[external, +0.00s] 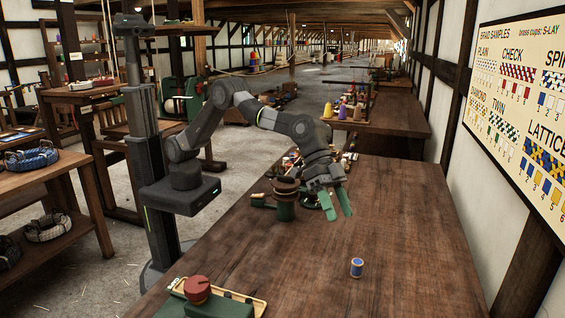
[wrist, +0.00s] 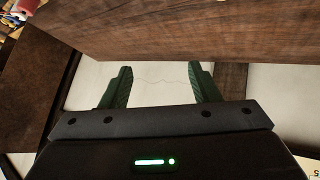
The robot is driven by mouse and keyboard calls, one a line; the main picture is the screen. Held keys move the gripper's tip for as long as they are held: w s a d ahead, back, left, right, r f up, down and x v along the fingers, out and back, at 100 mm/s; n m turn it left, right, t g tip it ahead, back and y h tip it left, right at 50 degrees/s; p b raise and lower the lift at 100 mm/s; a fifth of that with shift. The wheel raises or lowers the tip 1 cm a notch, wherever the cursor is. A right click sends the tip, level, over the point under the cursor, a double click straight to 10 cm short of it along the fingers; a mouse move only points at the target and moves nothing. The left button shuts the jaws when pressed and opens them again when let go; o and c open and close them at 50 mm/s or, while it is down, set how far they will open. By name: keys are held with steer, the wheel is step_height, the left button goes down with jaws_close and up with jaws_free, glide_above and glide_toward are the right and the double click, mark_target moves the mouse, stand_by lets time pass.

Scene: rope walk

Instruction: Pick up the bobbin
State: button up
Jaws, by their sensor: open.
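The bobbin (external: 357,267), wound with blue thread and with pale ends, stands upright on the wooden table (external: 400,215) toward the front in the external view. My gripper (external: 338,205) has green fingers, open and empty, above the table and farther back than the bobbin. The two fingers (wrist: 160,90) also show spread apart in the wrist view, with nothing between them. The bobbin is not visible in the wrist view, where a wooden edge and pale floor or wall show beyond the fingers.
Several spools and a dark wooden-topped green stand (external: 285,198) cluster on the table near my arm. A tray (external: 240,302) with a red-knobbed green object (external: 198,290) lies at the front left. The table around the bobbin is clear. A sample board (external: 525,110) hangs on the right wall.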

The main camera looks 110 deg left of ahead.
steer(key=w+a+f+m+g+y+p, duration=0.1)
steer(key=a+y, duration=0.1)
steer(key=a, duration=0.6)
glide_toward(357, 260)
steer(key=x, duration=0.2)
steer(key=p+x, duration=0.1)
steer(key=x, duration=0.2)
steer(key=shift+w+a+r, duration=0.1)
steer(key=shift+w+a, duration=0.05)
steer(key=shift+w, duration=0.05)
steer(key=shift+d+p+x, duration=0.2)
steer(key=shift+p+x, duration=0.75)
steer(key=shift+x, duration=2)
steer(key=shift+s, duration=0.2)
steer(key=c, duration=1.1)
